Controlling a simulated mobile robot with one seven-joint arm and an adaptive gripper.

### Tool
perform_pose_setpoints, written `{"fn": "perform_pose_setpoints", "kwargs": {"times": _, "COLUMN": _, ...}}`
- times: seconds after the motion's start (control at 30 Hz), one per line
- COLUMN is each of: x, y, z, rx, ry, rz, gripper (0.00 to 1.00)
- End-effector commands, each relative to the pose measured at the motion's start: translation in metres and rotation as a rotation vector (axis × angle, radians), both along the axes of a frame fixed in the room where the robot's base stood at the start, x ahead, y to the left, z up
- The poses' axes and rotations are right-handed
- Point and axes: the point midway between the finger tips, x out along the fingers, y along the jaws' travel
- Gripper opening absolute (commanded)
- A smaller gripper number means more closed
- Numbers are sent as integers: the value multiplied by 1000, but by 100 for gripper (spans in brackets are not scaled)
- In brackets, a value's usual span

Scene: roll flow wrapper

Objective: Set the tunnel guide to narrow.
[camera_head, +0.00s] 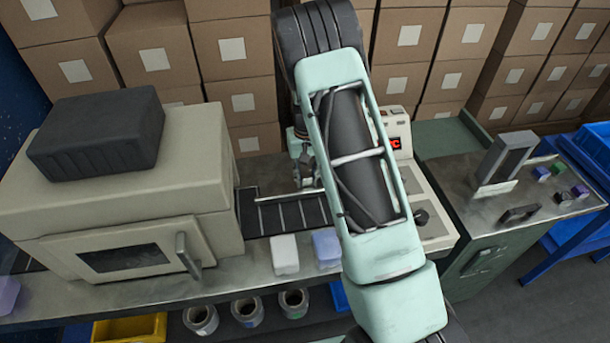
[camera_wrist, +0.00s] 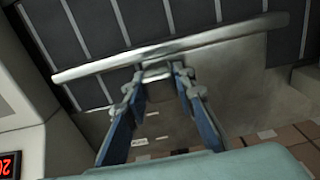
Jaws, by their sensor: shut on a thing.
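The tunnel guide is a pale metal rail (camera_wrist: 215,38) above the dark conveyor (camera_wrist: 110,25) in the wrist view. In the head view a short stretch of the guide (camera_head: 280,197) shows left of my arm, over the conveyor slats. My gripper (camera_wrist: 157,73) has its two fingers on either side of a small metal tab at the middle of the rail, and it is shut on this tab. In the head view my gripper (camera_head: 303,168) is largely hidden behind my arm, as is the right part of the guide.
A beige tunnel housing (camera_head: 130,190) with a dark block (camera_head: 97,132) on top stands left. A white block (camera_head: 284,255) and a lilac block (camera_head: 326,247) sit at the front. Stacked cartons (camera_head: 235,48) fill the back.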

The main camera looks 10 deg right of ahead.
Motion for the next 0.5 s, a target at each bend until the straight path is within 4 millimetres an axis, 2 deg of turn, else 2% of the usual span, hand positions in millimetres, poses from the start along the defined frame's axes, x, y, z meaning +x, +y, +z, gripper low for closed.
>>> {"fn": "perform_pose_setpoints", "kwargs": {"times": 0.33, "x": -7, "y": 0, "z": -1, "rx": 1, "ry": 13, "rz": 0, "gripper": 0}}
{"fn": "perform_pose_setpoints", "kwargs": {"times": 0.37, "x": -7, "y": 0, "z": -1, "rx": 1, "ry": 13, "rz": 0, "gripper": 25}}
{"fn": "perform_pose_setpoints", "kwargs": {"times": 0.5, "x": -6, "y": 0, "z": 0, "rx": 1, "ry": 11, "rz": 0, "gripper": 41}}
